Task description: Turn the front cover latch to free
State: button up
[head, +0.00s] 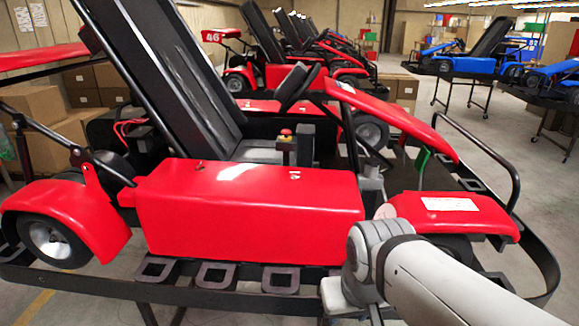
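A red kart with a black seat stands on a black stand, its front toward the right in the head view. Its red front cover (397,118) slopes down to the right, ahead of the steering wheel (296,86). I cannot make out the front cover latch. My grey arm reaches in from the lower right, in front of the kart. Its far end shows as small grey parts between the red side box and the front fender, below the cover. I cannot make out my gripper's fingers, or whether they touch anything.
The red side box (250,215) has small silver fasteners on top. The front fender (455,215) carries a white label. The stand's black rail (545,262) curves around the kart's front. More red and blue karts stand behind. Open floor lies to the right.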

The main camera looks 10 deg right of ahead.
aim_at(294, 175)
jog(key=u, duration=0.05)
jog(key=i, duration=1)
jog(key=z, duration=0.05)
